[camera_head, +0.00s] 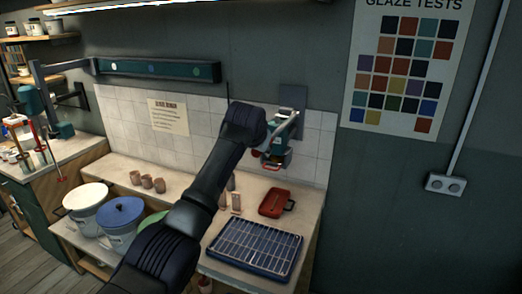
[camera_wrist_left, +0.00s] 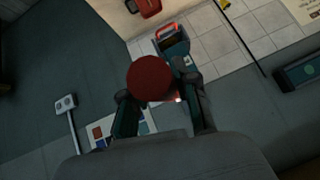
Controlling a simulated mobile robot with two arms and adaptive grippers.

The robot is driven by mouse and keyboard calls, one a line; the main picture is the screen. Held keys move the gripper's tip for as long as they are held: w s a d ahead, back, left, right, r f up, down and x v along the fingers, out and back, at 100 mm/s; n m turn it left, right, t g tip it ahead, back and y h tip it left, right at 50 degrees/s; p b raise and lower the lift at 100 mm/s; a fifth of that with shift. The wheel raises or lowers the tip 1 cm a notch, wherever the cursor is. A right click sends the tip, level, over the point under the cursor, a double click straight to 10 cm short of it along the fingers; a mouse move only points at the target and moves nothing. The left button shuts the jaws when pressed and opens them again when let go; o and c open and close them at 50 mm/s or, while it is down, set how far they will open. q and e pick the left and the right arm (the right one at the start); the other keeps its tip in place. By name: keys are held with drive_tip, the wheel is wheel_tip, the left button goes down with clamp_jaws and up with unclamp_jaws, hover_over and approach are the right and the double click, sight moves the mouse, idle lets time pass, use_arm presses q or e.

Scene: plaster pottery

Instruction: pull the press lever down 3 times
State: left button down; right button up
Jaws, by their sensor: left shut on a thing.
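The press (camera_head: 291,98) is fixed to the wall above the right end of the worktop, with a dark grey back plate. In the left wrist view its teal body with a red-edged opening (camera_wrist_left: 171,42) lies just beyond the fingers. The lever's round dark-red knob (camera_wrist_left: 152,78) sits between the fingers of my left gripper (camera_wrist_left: 155,88), which is shut on it. In the head view my left arm reaches up from the bottom, and its gripper (camera_head: 277,135) overlaps the press. The lever's shaft is mostly hidden. My right gripper is out of view.
Below the press, a red tray (camera_head: 275,203) and a blue gridded rack (camera_head: 254,248) stand on the worktop. Small brown cups (camera_head: 147,182) stand to the left, with lidded buckets (camera_head: 122,214) lower down. A glaze chart (camera_head: 404,70) and a socket (camera_head: 445,184) are on the right wall.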

use_arm(q)
drive_tip(key=shift+w+r, duration=0.1)
drive_tip(key=shift+r, duration=0.45)
drive_tip(key=c, duration=1.1)
unclamp_jaws()
drive_tip(key=shift+o, duration=1.3)
drive_tip(key=shift+f, duration=0.2)
drive_tip(key=v, duration=1.2)
drive_tip(key=shift+a+f, duration=0.1)
